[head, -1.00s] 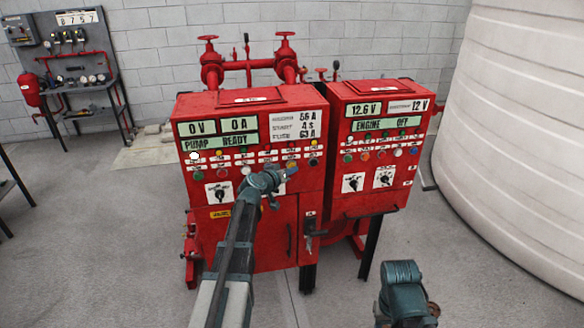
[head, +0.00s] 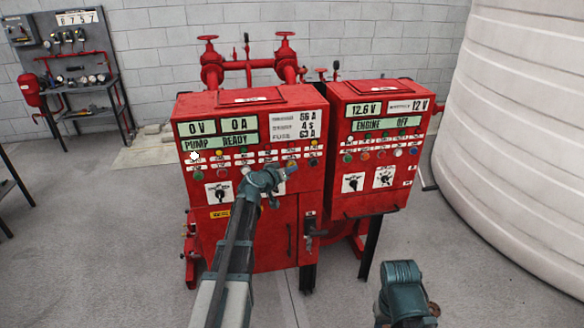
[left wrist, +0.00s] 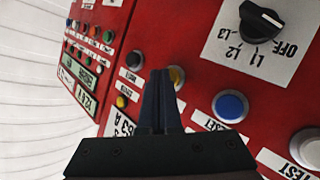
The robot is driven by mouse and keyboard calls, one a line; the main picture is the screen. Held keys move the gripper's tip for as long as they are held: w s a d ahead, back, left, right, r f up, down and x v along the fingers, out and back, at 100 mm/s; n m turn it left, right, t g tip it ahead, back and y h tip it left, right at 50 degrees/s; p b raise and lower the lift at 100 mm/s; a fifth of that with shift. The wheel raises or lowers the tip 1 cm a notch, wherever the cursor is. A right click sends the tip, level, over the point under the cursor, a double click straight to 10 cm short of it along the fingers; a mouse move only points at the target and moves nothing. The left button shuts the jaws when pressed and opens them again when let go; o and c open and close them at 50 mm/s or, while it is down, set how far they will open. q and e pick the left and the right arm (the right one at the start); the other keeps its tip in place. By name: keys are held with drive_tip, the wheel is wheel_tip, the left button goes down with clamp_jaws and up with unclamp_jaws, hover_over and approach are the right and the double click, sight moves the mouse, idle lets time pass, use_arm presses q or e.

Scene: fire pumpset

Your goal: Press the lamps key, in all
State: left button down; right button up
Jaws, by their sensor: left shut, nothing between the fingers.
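The red pump control cabinet (head: 255,225) stands in front of me with rows of small coloured buttons and lamps. My left gripper (head: 291,169) is at the right part of its button rows; it is shut and empty. In the left wrist view the shut fingertips (left wrist: 160,74) point at the panel beside a yellow button (left wrist: 178,78), which they partly cover. I cannot tell whether they touch it. A blue button (left wrist: 230,106) and a white button (left wrist: 307,150) marked TEST lie to the right. I cannot make out a lamps label. My right gripper is out of view.
A black selector knob (left wrist: 261,21) sits on a white plate above the blue button. A second red cabinet (head: 378,184), showing ENGINE OFF, stands to the right. A large pale tank (head: 516,140) is at the far right. Open grey floor (head: 110,240) lies at left.

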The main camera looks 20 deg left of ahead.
use_arm(q)
drive_tip(key=shift+w+a, duration=0.1)
drive_tip(key=shift+w, duration=0.05)
idle(0.4)
drive_tip(key=shift+s+d, duration=0.45)
drive_tip(key=shift+s, duration=0.25)
drive_tip(key=shift+s, duration=0.1)
drive_tip(key=s+d, duration=0.1)
drive_tip(key=s, duration=0.1)
drive_tip(key=s+d, duration=0.2)
idle(0.3)
idle(0.6)
